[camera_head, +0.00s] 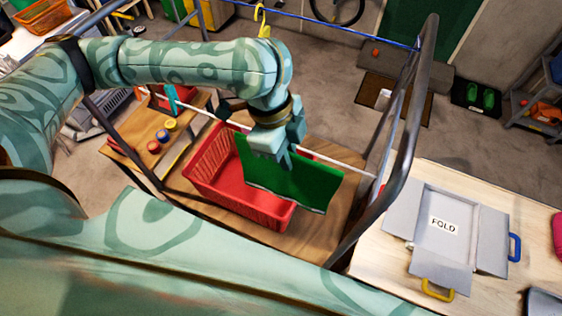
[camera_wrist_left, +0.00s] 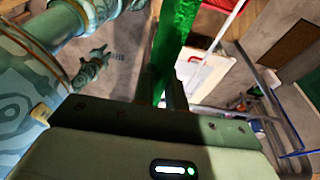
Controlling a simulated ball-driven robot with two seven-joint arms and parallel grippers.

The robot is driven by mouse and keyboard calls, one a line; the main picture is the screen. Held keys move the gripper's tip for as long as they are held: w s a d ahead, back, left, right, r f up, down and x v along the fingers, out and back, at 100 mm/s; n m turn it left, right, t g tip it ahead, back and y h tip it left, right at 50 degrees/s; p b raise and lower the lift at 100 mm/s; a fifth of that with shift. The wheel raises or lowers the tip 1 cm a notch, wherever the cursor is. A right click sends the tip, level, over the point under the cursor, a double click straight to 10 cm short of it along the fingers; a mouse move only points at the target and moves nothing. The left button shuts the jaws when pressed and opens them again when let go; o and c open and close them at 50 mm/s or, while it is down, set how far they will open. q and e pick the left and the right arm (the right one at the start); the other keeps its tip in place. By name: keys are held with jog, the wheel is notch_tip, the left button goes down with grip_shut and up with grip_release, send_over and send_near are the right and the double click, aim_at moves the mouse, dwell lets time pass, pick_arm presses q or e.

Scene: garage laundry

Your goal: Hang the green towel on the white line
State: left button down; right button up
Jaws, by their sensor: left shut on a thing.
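My left gripper (camera_head: 283,150) is shut on the green towel (camera_head: 305,186) at its upper edge. The towel hangs spread out below the fingers, in front of the red basket's right part. In the left wrist view the towel (camera_wrist_left: 172,45) shows as a narrow green strip between the fingers. The white line (camera_head: 345,166) runs from upper left to lower right, behind the gripper and close to the towel's top edge. The gripper and towel hide its middle. In the left wrist view the white line (camera_wrist_left: 232,20) runs to the right of the towel, apart from it there.
The red basket (camera_head: 213,165) stands on a wooden surface inside a dark metal frame (camera_head: 412,130). A blue line (camera_head: 340,28) with a yellow peg crosses behind. A grey folding board (camera_head: 427,208) lies on the right table. Several coloured round items sit on the left wooden stand.

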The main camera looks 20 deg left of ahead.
pick_arm(q)
jog(key=shift+w+d, duration=0.2)
jog(key=shift+w, duration=3.85)
notch_tip(320, 180, down, 3)
jog(key=shift+s+r+b, duration=0.1)
jog(key=shift+r+b, duration=0.05)
jog(key=shift+b, duration=0.2)
jog(key=shift+a+b+x, duration=0.2)
jog(key=shift+b+x, duration=0.05)
jog(key=shift+x, duration=0.55)
jog(key=shift+a+b+x, duration=0.2)
jog(key=shift+x, duration=0.55)
jog(key=shift+a+b+x, duration=0.15)
jog(key=shift+x, duration=0.5)
jog(key=shift+a+b+x, duration=0.15)
jog(key=shift+x, duration=0.5)
pick_arm(e)
jog(key=shift+d+f, duration=0.25)
jog(key=shift+f, duration=0.85)
